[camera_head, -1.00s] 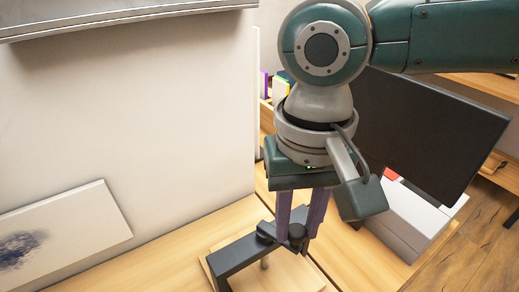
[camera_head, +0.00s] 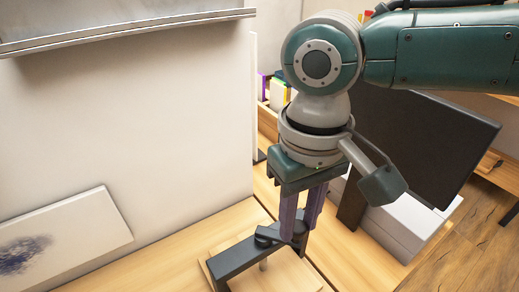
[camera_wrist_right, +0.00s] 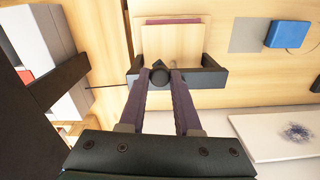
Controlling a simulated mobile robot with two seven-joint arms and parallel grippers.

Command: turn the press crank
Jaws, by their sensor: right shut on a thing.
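The press has a black frame (camera_head: 232,262) standing on a light wooden base (camera_head: 290,275). Its dark crank (camera_head: 266,236) sits on top of the frame. My right gripper (camera_head: 300,236) points down at the crank, its two purple fingers shut on the crank's handle, which they partly hide. My left gripper is not in view.
A dark monitor (camera_head: 425,145) and a white box (camera_head: 390,230) stand right of the press. A pale wall panel (camera_head: 130,110) rises behind at left, with a white board (camera_head: 70,235) leaning there. A blue box (camera_wrist_right: 288,34) lies near a grey pad (camera_wrist_right: 248,34).

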